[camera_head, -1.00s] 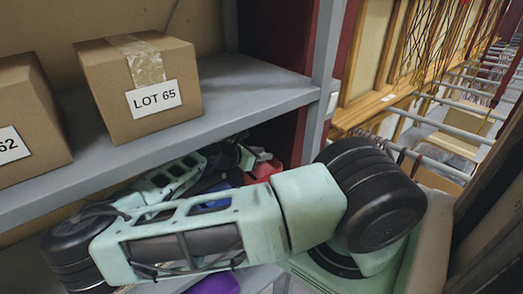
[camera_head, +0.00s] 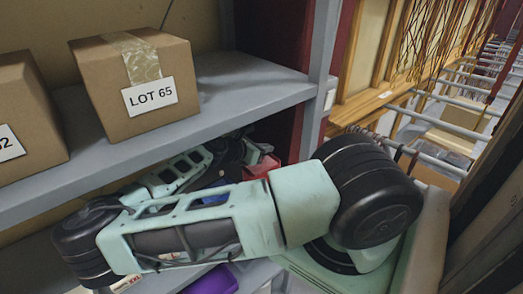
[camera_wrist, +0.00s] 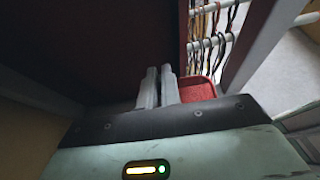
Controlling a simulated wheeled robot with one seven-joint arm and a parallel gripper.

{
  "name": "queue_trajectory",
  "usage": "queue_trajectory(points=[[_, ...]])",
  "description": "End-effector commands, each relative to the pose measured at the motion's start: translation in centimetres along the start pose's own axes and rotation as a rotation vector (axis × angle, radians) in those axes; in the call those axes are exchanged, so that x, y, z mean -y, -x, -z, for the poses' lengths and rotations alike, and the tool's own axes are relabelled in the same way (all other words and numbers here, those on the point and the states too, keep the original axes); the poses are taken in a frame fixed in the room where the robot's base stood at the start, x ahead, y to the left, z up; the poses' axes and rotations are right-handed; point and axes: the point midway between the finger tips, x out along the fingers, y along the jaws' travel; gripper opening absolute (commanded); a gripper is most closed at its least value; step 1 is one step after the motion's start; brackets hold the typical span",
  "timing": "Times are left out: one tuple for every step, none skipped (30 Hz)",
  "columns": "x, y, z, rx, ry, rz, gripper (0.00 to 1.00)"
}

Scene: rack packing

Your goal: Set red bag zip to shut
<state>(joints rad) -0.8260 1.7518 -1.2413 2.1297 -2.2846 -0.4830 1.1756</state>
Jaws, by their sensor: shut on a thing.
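The red bag (camera_head: 262,166) sits on the lower shelf, partly hidden by my arm in the head view. In the wrist view the red bag (camera_wrist: 197,90) shows just behind and to the right of the fingertips. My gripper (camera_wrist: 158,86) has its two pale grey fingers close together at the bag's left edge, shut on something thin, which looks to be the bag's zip. The zip pull is hidden between the fingers, and how far the zip runs cannot be seen.
The upper shelf (camera_head: 235,92) carries a LOT 65 carton (camera_head: 138,85) and another carton (camera_head: 25,120), above my arm. A grey post (camera_head: 322,70) stands right of the bag. A purple item (camera_head: 210,281) lies below my arm. Hanging cords and rails are at right.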

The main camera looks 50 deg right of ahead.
Motion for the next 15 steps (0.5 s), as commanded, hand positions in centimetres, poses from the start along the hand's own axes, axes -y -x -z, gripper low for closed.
queue_trajectory(points=[[0.00, 0.02, -0.03, 0.000, 0.000, 0.000, 0.00], [0.00, 0.02, -0.04, 0.000, 0.000, 0.000, 0.00], [0.00, 0.02, -0.04, 0.000, 0.000, 0.000, 0.00], [-0.01, 0.03, -0.04, 0.000, 0.000, 0.000, 0.00], [-0.01, 0.03, -0.04, 0.000, 0.000, 0.000, 0.08], [-0.01, 0.03, -0.04, 0.000, 0.000, 0.000, 0.19], [-0.01, 0.03, -0.04, 0.000, 0.000, 0.000, 0.28], [-0.01, 0.03, -0.04, 0.000, 0.000, 0.000, 0.28], [-0.01, 0.04, -0.03, 0.000, 0.000, 0.000, 0.28], [-0.01, 0.04, -0.03, 0.000, 0.000, 0.000, 0.28], [-0.01, 0.04, -0.03, 0.000, 0.000, 0.000, 0.28], [0.00, 0.04, -0.03, 0.000, 0.000, 0.000, 0.28], [-0.01, 0.04, -0.02, 0.000, 0.000, 0.000, 0.28], [-0.01, 0.04, -0.02, 0.000, 0.000, 0.000, 0.28], [-0.01, 0.07, -0.01, 0.000, 0.000, 0.000, 0.28]])
